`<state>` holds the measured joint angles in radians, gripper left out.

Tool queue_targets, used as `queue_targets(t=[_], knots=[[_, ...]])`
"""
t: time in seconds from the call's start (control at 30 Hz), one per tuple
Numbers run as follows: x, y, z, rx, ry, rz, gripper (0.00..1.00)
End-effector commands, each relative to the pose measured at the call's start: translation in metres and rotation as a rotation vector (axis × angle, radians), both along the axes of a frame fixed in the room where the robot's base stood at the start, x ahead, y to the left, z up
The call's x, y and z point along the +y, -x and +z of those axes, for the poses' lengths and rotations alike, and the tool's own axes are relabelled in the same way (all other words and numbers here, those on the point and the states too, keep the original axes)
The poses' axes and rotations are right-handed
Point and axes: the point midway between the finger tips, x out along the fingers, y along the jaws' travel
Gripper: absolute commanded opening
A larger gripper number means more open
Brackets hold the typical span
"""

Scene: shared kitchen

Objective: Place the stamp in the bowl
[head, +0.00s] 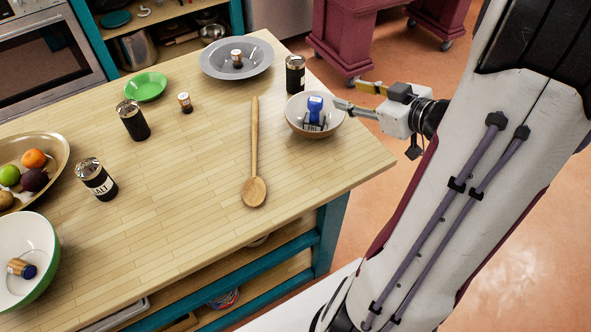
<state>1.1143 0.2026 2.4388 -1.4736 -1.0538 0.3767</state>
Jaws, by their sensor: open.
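The stamp (315,105) has a blue handle and a dark and pale base. It is inside the white bowl (296,121) with the brown outside, near the right edge of the wooden table, and looks upright. My gripper (350,95) is open and empty, its fingers pointing left at the bowl's right side. The lower finger overlaps the bowl's right rim in the picture; I cannot tell whether it touches. The stamp is apart from the fingers.
A dark jar (295,74) stands just behind the bowl. A wooden spoon (254,160) lies left of it. A grey plate (216,65) holding a small jar, a green bowl (146,88) and salt shaker (97,180) stand farther left. The table's front right is clear.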

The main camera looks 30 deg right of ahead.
Motion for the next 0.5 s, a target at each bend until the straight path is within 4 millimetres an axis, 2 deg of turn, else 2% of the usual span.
queue_targets(t=[0.2, 0.5], knots=[[-0.008, -0.023, 0.021, 0.054, 0.152, -0.111, 0.41], [-0.007, -0.032, 0.056, 0.116, 0.271, -0.272, 0.41]])
